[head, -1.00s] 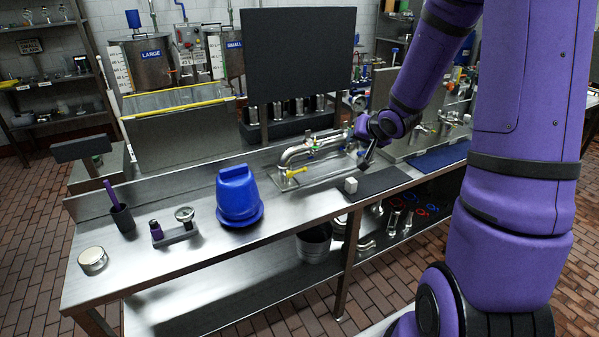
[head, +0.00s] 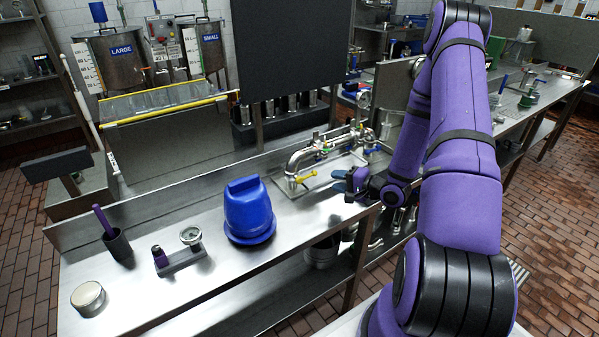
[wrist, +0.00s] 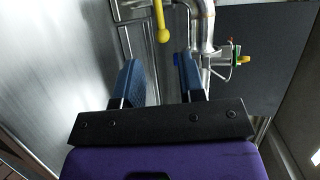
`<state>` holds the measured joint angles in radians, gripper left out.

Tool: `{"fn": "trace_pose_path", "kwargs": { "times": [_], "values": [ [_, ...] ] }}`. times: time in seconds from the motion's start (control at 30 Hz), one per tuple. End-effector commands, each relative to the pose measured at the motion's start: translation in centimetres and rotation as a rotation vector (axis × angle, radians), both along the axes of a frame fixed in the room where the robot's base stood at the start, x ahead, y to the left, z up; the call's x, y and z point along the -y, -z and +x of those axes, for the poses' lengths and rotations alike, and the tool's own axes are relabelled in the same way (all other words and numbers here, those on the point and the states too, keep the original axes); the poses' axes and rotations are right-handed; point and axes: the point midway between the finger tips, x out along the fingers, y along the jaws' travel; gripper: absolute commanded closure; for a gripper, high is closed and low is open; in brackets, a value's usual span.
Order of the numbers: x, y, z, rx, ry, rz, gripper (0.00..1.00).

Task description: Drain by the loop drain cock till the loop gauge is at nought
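A steel pipe loop (head: 300,155) stands on the bench in a shallow tray. A yellow lever handle (head: 303,179) sits at its near left end; the lever also shows in the wrist view (wrist: 161,22), beyond my fingers. Smaller coloured handles sit further along the pipework. I cannot tell which handle is the loop drain cock. My gripper (head: 342,185) is open and empty to the right of the yellow lever, apart from it. In the wrist view its two blue fingers (wrist: 161,80) are spread. No loop gauge reading is legible.
A blue domed container (head: 248,210) stands on the bench left of the pipe loop. A round-faced piece on a stand (head: 190,236), a dark cup (head: 117,244) and a round tin (head: 88,298) are further left. A dark panel (head: 290,50) rises behind.

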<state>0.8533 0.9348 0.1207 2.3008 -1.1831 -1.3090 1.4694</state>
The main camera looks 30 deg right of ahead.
Motion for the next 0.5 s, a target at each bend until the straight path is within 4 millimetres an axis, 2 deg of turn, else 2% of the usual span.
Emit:
{"fn": "trace_pose_path", "kwargs": {
  "times": [0.17,0.5],
  "values": [
    [-0.9,0.4,1.6,0.001,-0.004,0.001,0.63],
    [-3.3,1.6,6.8,0.001,-0.003,-0.001,0.63]
  ]
}}
